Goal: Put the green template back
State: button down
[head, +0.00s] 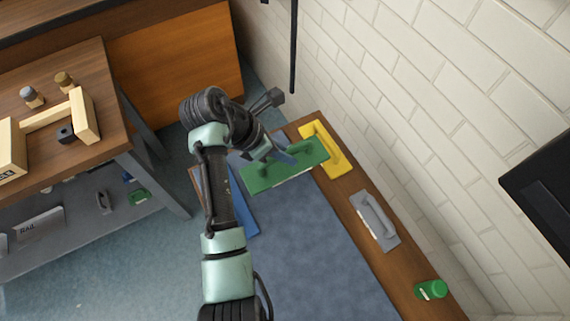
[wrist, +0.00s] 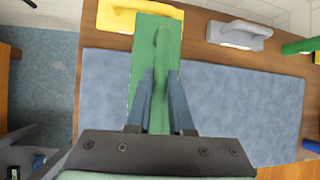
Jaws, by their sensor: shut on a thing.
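The green template (head: 265,178) is a flat plate with a raised handle. My gripper (head: 283,158) is shut on it. In the wrist view the template (wrist: 145,55) points away from me, with its handle between the two fingers of my gripper (wrist: 160,95). Its far end overlaps the yellow template (wrist: 115,17) in that view. In the head view it appears above the blue mat near the bench's far end; I cannot tell whether it touches anything below.
The yellow template (head: 338,163) and a grey template (head: 376,222) lie on the wooden strip along the wall. The blue mat (head: 305,235) is mostly clear. A wooden table (head: 60,60) with a shelf stands at left.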

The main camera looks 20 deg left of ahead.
aim_at(282, 164)
jog(key=shift+w+f, duration=0.1)
jog(key=shift+f, duration=2.15)
jog(key=shift+f, duration=0.3)
jog(key=shift+f, duration=0.1)
jog(key=c, duration=0.8)
grip_release()
jog(key=shift+f, duration=0.1)
jog(key=shift+r, duration=0.2)
jog(key=v, duration=1.2)
jog(key=shift+r+p, duration=0.25)
jog(key=shift+p, duration=0.15)
